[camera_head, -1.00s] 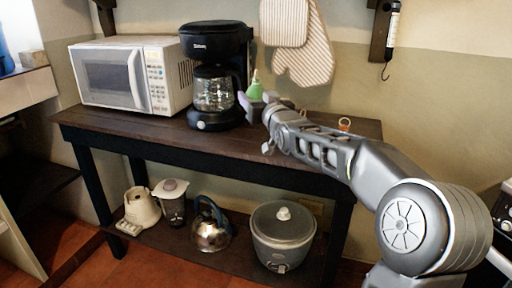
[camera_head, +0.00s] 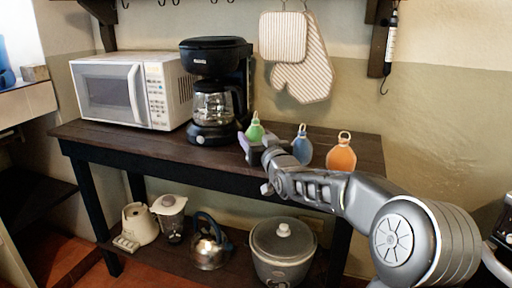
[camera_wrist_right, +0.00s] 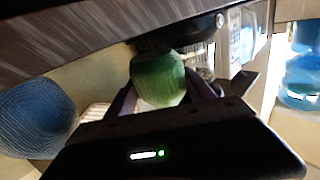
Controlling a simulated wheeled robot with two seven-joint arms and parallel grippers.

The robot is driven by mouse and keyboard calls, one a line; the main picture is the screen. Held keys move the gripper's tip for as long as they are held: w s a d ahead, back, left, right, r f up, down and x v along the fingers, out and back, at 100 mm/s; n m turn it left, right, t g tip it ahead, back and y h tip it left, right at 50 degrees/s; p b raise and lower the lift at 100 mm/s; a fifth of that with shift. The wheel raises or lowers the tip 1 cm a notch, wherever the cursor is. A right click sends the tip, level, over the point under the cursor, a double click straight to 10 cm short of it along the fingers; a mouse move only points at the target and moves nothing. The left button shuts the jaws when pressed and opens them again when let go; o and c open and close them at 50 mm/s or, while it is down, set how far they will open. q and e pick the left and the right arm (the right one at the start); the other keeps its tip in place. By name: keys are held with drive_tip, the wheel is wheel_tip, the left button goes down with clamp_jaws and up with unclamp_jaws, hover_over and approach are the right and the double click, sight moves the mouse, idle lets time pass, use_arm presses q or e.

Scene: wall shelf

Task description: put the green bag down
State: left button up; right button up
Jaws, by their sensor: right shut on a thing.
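The green bag (camera_head: 255,131) is small, with a ring at its top, and stands out above my right gripper (camera_head: 251,143) in the head view. It is just right of the coffee maker, over the dark table (camera_head: 160,143). In the right wrist view the green bag (camera_wrist_right: 158,80) sits between the fingers of my right gripper (camera_wrist_right: 160,100), which is shut on it. Whether its base touches the tabletop is hidden by the gripper. My left gripper is not in view.
A blue bag (camera_head: 302,150) and an orange bag (camera_head: 341,156) stand on the table right of the gripper, behind my arm. A black coffee maker (camera_head: 214,95) and a white microwave (camera_head: 128,90) stand to the left. Oven mitts (camera_head: 306,75) hang on the wall above.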

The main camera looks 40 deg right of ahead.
drive_tip(key=shift+f, duration=1.15)
drive_tip(key=shift+f, duration=0.1)
drive_tip(key=shift+f+b, duration=0.1)
drive_tip(key=shift+b, duration=0.25)
drive_tip(key=o, duration=1.7)
drive_tip(key=shift+s+r+p, duration=0.1)
drive_tip(key=shift+r+p, duration=0.15)
drive_tip(key=shift+p, duration=0.05)
drive_tip(key=v, duration=1.1)
drive_tip(key=shift+s+a+f, duration=0.1)
drive_tip(key=shift+s, duration=0.3)
